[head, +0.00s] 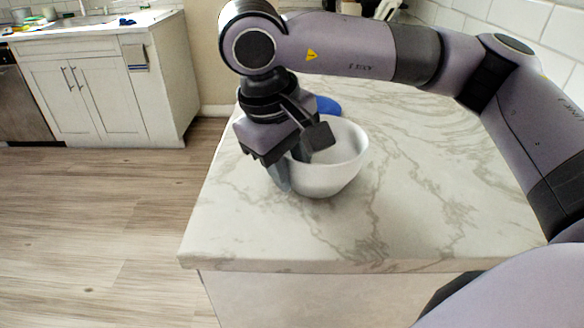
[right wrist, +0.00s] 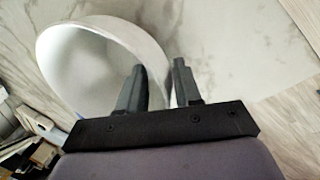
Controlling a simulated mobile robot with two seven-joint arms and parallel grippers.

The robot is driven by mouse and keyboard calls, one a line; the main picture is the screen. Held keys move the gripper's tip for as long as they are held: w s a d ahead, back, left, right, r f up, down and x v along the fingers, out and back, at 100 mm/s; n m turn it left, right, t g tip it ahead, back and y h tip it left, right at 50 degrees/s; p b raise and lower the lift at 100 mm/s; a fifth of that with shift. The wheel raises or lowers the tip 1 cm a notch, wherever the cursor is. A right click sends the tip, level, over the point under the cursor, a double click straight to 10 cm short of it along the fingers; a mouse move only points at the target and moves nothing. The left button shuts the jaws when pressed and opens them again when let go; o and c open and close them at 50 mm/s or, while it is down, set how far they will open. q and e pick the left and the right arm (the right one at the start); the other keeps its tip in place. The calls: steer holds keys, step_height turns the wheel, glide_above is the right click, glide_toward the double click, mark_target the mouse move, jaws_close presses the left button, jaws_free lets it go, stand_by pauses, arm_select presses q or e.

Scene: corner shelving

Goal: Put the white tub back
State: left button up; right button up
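The white tub (head: 335,172) looks like a round, deep bowl and stands upright on the marble-patterned counter (head: 400,215). My right gripper (head: 288,172) points down at its left rim, with one finger outside the wall and the other over the inside. In the right wrist view the tub (right wrist: 85,70) fills the upper left, and its rim runs between the two fingertips (right wrist: 160,75). The fingers stand apart with a visible gap, so the gripper looks open around the rim. Part of the tub's left side is hidden behind the gripper. My left gripper is not in view.
A blue object (head: 328,105) lies behind the tub, partly hidden. The counter's front and left edges are close, with bare surface in front and to the right. A white cabinet (head: 95,95) with a cluttered top stands across the wooden floor (head: 90,210).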

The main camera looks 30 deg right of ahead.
steer(key=p+v, duration=0.2)
steer(key=v, duration=0.9)
